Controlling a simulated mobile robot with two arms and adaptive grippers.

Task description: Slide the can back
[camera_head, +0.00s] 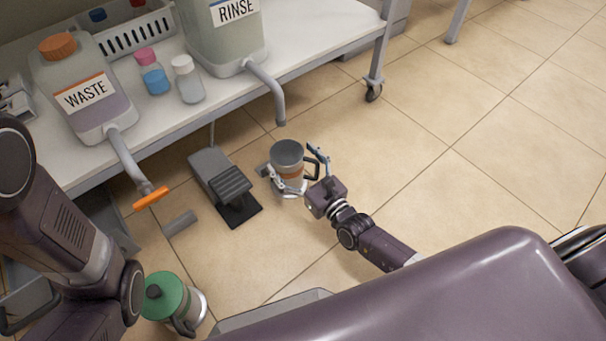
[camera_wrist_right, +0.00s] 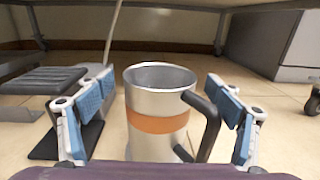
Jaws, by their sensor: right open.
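The metal can (camera_head: 286,149) has an orange band and a black handle on its right. It looks upright and open-topped, below and just nearer than the end of the RINSE jug's spout (camera_head: 267,85). In the right wrist view the can (camera_wrist_right: 160,103) stands between the fingers of my right gripper (camera_wrist_right: 160,88), with gaps at both sides; its base is hidden. My right gripper (camera_head: 292,170) is open around the can, one finger on each side. A second can with a green lid (camera_head: 165,293) stands at the lower left. My left gripper is out of view.
A grey foot pedal (camera_head: 222,176) sits left of the can. The white table (camera_head: 325,42) carries the WASTE jug (camera_head: 85,110), the RINSE jug (camera_head: 220,40), small bottles and a white basket (camera_head: 140,32). Tiled floor to the right is clear.

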